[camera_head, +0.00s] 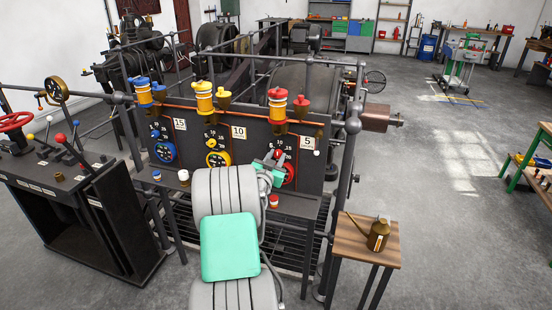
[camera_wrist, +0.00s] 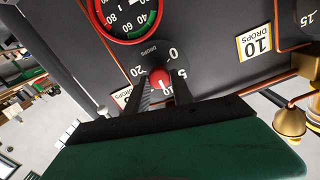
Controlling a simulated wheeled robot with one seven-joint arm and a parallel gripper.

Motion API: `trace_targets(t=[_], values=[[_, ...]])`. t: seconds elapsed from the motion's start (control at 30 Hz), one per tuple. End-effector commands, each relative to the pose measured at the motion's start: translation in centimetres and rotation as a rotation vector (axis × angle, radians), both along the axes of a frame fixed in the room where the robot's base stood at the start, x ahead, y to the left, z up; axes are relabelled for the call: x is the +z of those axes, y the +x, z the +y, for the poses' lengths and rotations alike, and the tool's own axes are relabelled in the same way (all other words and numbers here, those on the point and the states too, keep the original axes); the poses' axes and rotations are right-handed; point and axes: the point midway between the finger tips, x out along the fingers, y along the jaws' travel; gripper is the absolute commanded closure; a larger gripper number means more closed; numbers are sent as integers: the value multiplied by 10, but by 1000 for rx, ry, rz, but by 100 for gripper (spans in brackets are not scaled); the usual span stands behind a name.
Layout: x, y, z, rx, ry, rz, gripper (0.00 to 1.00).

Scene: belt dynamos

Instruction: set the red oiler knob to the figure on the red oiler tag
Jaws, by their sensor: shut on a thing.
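The red oiler knob (camera_wrist: 160,77) sits on a dark round dial in the wrist view, between the two fingers of my gripper (camera_wrist: 160,90), which are shut on it. A white mark shows on the knob's lower part, pointing down in the picture; 20, 0 and 5 are readable around it, the rest is hidden by my gripper. In the head view my gripper (camera_head: 274,158) is at the right of the panel and covers most of the knob. The red oiler tag (camera_head: 312,140) reads 5; in the wrist view it is mostly covered.
A red-rimmed gauge (camera_wrist: 128,15) is close beside the knob. The yellow oiler tag (camera_head: 239,132) reads 10 and the blue one (camera_head: 180,124) reads 15. A railing post (camera_head: 346,150) stands right of the panel. An oil can (camera_head: 378,235) stands on a small wooden table (camera_head: 350,250).

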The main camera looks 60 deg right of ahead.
Motion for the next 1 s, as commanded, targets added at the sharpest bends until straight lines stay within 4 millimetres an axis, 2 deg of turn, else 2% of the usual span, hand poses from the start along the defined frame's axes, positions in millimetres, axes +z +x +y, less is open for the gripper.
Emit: trace_targets(t=[0.57,1.0], values=[[-2,0,0,-1,-10,66,100],[-3,0,0,-1,-64,401,100]])
